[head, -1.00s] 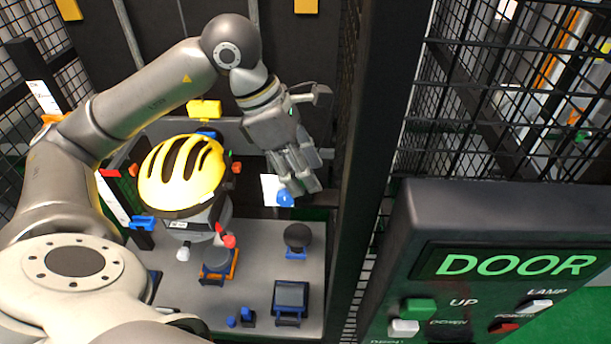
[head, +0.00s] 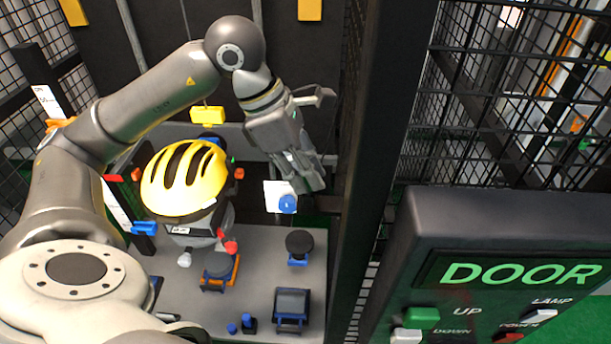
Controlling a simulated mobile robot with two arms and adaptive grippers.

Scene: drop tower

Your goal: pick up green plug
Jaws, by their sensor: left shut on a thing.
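My left gripper (head: 304,182) points down near the post on the right side of the tower opening. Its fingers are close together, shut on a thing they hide. I cannot make out a green plug in this view. A round blue piece (head: 288,204) shows just below and left of the fingertips, in front of a white plate (head: 274,191). I cannot tell whether the fingers touch it. My right gripper is not in view.
A yellow helmet (head: 185,175) sits on a head form left of the gripper. The grey base plate (head: 255,275) carries several blue-footed fixtures.

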